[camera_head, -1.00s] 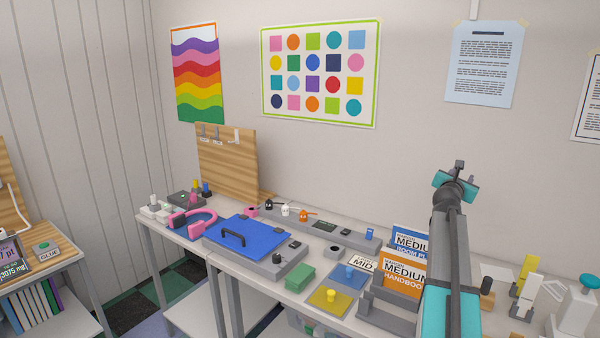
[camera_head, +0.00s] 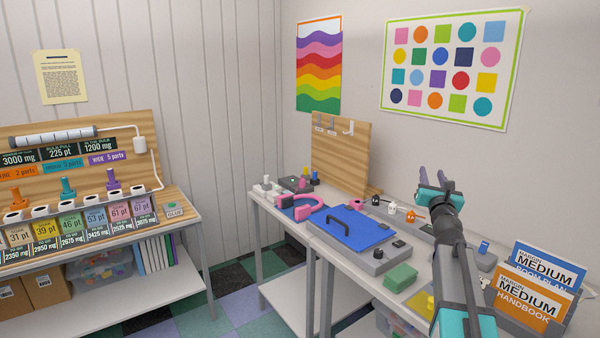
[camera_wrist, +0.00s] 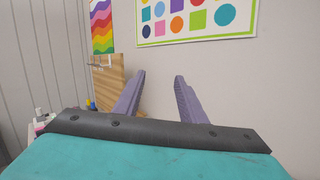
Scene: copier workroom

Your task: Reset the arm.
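My gripper (camera_head: 431,174) is at the end of my raised arm, in front of the right-hand bench and the wall behind it. In the wrist view, the two purple fingers of my gripper (camera_wrist: 158,92) stand apart with nothing between them; only the pale wall shows in the gap. The wrist view faces the wall, with part of the dotted poster (camera_wrist: 190,22) at its top. No object touches the fingers.
The right-hand bench (camera_head: 262,198) holds a blue-lidded box (camera_head: 352,240), pink headphones (camera_head: 312,210), a green block (camera_head: 401,277) and upright booklets (camera_head: 540,290). A second bench (camera_head: 195,215) at left has a wooden panel (camera_head: 140,128) and labelled slots. Checkered floor shows between them.

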